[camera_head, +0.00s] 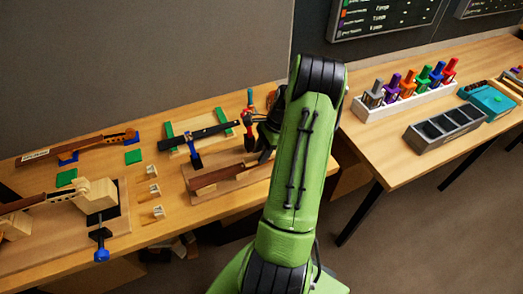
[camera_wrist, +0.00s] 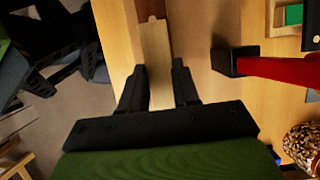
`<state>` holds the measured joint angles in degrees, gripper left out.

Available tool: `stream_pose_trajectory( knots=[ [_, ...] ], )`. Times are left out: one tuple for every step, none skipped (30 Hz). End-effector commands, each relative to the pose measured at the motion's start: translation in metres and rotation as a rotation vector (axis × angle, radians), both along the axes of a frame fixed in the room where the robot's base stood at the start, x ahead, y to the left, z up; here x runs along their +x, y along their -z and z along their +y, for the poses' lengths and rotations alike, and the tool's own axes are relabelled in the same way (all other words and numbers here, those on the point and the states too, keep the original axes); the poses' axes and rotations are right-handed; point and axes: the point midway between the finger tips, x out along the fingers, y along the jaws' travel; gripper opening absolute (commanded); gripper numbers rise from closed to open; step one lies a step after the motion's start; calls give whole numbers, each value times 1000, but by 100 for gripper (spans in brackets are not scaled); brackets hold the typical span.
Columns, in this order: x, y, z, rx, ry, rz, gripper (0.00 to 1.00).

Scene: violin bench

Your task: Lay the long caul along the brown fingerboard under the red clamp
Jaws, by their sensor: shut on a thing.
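My gripper (camera_wrist: 157,85) is shut on a pale, long wooden strip, the long caul (camera_wrist: 155,50), which points away from the fingers. In the wrist view, part of the red clamp (camera_wrist: 280,70) shows to the right, apart from the caul. In the head view, the red clamp (camera_head: 248,112) stands close beside my gripper (camera_head: 264,132), which is partly hidden by my arm. The brown fingerboard (camera_head: 216,175) lies on a wooden base in front of the clamp, its right end near my arm. The caul cannot be made out in the head view.
A black fingerboard (camera_head: 208,134) with a blue clamp (camera_head: 195,160) lies just behind. Another brown neck (camera_head: 85,145) and a blue-handled clamp (camera_head: 101,250) are on the left. Small pale blocks (camera_head: 153,190) stand between. A rack of coloured-handled tools (camera_head: 405,98) is on the right table.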

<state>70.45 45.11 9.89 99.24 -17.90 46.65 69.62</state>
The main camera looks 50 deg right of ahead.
Motion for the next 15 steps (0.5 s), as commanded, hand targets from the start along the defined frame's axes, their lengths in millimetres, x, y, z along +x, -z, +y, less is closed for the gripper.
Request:
stream_pose_trajectory(
  knots=[
    [0, 0, 0, 0, 0, 0, 2],
    [0, -1, 0, 0, 0, 0, 2],
    [0, -1, 0, 0, 0, 0, 2],
    [0, -1, 0, 0, 0, 0, 32],
    [0, -1, 0, 0, 0, 0, 37],
    [0, -1, 0, 0, 0, 0, 43],
    [0, -1, 0, 0, 0, 0, 48],
    [0, -1, 0, 0, 0, 0, 52],
    [0, -1, 0, 0, 0, 0, 58],
    [0, -1, 0, 0, 0, 0, 61],
    [0, -1, 0, 0, 0, 0, 61],
    [0, -1, 0, 0, 0, 0, 61],
    [0, -1, 0, 0, 0, 0, 61],
    [0, -1, 0, 0, 0, 0, 61],
    [0, -1, 0, 0, 0, 0, 61]
  ],
)
